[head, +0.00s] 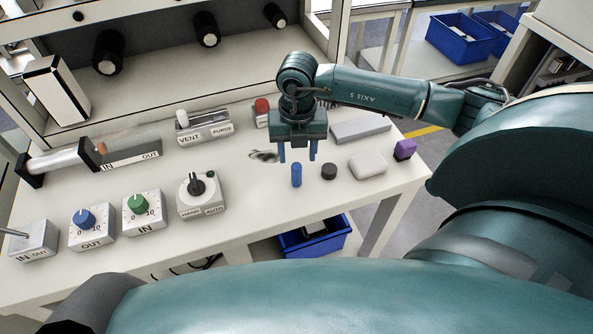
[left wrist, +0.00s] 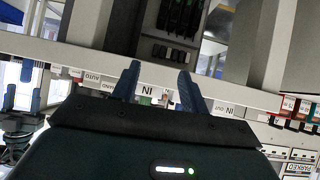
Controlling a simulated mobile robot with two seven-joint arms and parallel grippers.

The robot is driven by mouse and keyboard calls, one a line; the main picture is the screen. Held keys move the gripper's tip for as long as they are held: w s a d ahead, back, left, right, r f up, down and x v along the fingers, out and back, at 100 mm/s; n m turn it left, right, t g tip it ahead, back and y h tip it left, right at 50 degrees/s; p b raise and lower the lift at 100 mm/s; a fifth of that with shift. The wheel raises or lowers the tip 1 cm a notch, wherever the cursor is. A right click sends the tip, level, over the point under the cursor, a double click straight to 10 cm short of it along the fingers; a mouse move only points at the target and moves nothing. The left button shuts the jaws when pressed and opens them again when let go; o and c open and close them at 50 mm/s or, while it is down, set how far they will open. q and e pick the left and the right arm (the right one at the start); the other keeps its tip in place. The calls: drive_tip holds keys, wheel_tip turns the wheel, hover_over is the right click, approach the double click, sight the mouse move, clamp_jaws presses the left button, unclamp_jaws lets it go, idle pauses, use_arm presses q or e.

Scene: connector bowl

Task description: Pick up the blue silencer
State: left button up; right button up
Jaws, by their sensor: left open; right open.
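The blue silencer (head: 297,175) is a small upright blue cylinder on the white bench top in the head view. My right gripper (head: 297,157) points down just behind and above it, open, with its two blue fingers apart. Nothing shows between those fingers, and the silencer looks free of them. My left gripper (left wrist: 158,80) shows in the left wrist view, open and empty, facing the front of the panel blocks. I do not see its fingers in the head view.
A black round part (head: 328,172), a pale block (head: 367,164) and a purple block (head: 405,149) lie right of the silencer. A grey flat block (head: 360,130) lies behind. A HAND/AUTO switch box (head: 201,196) stands left. A blue bin (head: 314,240) is below the bench edge.

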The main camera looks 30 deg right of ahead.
drive_tip(key=f, duration=0.4)
drive_tip(key=shift+s+a+f+p, duration=0.15)
drive_tip(key=shift+a+p, duration=0.05)
drive_tip(key=shift+p, duration=0.1)
drive_tip(key=shift+c, duration=0.2)
drive_tip(key=c, duration=1)
